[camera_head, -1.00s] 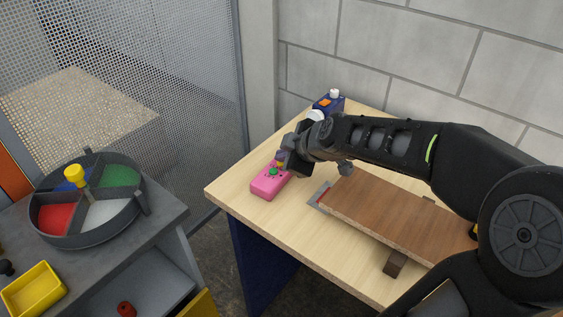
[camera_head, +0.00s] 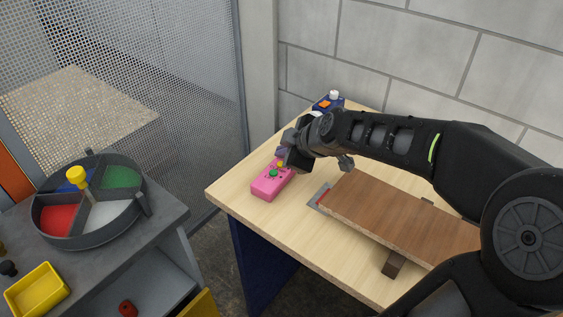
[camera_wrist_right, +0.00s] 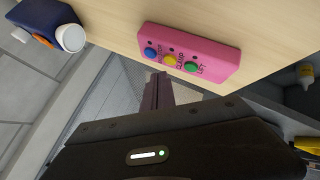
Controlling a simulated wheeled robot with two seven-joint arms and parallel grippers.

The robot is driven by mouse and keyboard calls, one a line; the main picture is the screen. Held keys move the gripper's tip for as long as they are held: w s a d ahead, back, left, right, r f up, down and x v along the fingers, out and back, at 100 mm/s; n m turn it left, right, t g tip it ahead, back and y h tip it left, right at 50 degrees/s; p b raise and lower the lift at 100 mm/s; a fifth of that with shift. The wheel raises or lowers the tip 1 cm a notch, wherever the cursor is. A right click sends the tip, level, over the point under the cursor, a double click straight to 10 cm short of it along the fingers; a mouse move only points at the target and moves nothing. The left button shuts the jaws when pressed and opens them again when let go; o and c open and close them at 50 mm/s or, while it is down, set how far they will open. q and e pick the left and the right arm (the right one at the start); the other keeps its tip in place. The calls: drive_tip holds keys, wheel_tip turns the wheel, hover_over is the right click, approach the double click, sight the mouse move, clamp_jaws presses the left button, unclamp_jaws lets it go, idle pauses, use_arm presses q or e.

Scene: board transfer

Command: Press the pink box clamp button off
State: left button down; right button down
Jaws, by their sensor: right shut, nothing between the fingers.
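The pink box (camera_head: 268,186) lies on the light wooden table, near its left edge. In the right wrist view the pink box (camera_wrist_right: 222,62) shows a blue button (camera_wrist_right: 151,52), a yellow button (camera_wrist_right: 169,60) and a green button (camera_wrist_right: 191,66) in a row, with labels too small to read surely. My right gripper (camera_head: 281,152) is shut and empty at the far end of the box and hides part of it in the head view. In the right wrist view its fingers (camera_wrist_right: 158,80) point toward the blue-button end; I cannot tell if they touch. My left gripper is not in view.
A brown board (camera_head: 400,215) lies on the table to the right, under my right arm. A dark blue device (camera_head: 328,103) stands at the back near the wall. A grey side table holds a round divided tray (camera_head: 88,238) and a yellow bin (camera_head: 36,290).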

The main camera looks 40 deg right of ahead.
drive_tip(key=shift+r+p, duration=1.75)
drive_tip(key=shift+r, duration=1.25)
